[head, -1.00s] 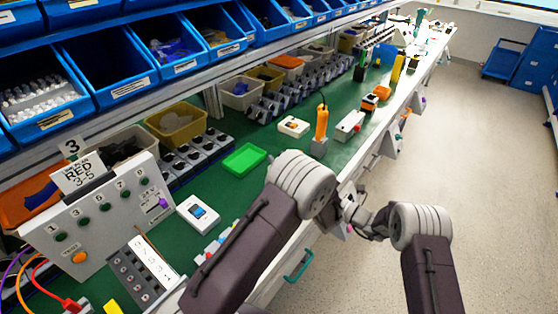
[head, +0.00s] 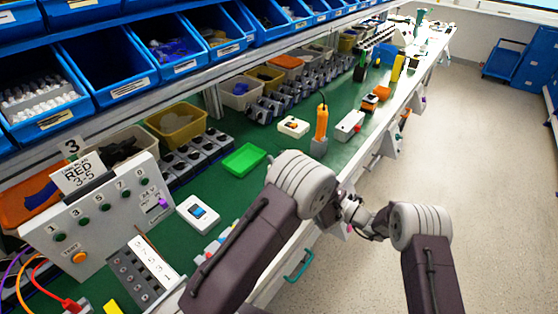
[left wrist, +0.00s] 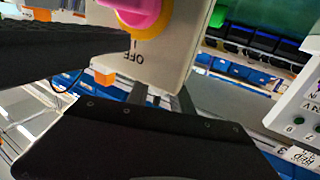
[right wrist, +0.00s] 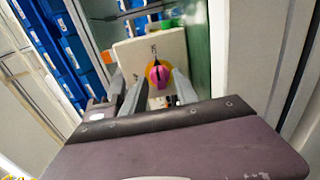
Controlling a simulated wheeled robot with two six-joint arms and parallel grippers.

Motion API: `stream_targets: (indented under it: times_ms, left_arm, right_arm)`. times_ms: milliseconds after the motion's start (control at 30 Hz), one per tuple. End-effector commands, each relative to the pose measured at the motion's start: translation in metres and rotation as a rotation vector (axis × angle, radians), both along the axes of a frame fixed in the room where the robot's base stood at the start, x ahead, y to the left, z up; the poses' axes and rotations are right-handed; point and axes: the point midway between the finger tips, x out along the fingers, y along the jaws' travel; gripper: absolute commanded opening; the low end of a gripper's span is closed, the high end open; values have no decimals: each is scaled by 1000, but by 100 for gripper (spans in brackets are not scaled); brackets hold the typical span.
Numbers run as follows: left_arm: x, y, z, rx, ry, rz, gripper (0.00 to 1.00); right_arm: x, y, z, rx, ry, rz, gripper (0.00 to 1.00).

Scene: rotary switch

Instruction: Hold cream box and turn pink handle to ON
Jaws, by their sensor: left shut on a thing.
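The cream box (left wrist: 185,45) fills the top middle of the left wrist view, with printed OFF beside its yellow ring (left wrist: 150,30). The pink handle (left wrist: 135,10) sits on that ring, cut by the top edge. My left gripper (left wrist: 163,96) is shut on the cream box, its fingers partly hidden. In the right wrist view the cream box (right wrist: 175,48) faces me, with the pink handle (right wrist: 157,76) in the yellow ring. My right gripper (right wrist: 159,80) is open, one finger on each side of the handle; contact cannot be told. In the head view my arms hide the box.
The green bench (head: 232,185) runs along the left, with a green tray (head: 244,159), an orange-handled tool (head: 321,122) and a grey test panel (head: 110,220). Blue bins (head: 105,75) stand above.

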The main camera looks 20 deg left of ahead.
Motion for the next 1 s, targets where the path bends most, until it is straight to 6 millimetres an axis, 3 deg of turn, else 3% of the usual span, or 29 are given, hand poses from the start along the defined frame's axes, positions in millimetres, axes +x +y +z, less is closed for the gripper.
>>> stream_targets:
  times_ms: [267, 700, 1000]
  left_arm:
    - [0, 0, 0, 0, 0, -1, 0]
    - [0, -1, 0, 0, 0, -2, 0]
    - [0, -1, 0, 0, 0, -2, 0]
  right_arm:
    - [-1, -2, 0, -1, -2, 0, 35]
    - [-12, -42, 0, 0, -3, -1, 35]
    - [-15, -48, 0, 0, -3, 2, 35]
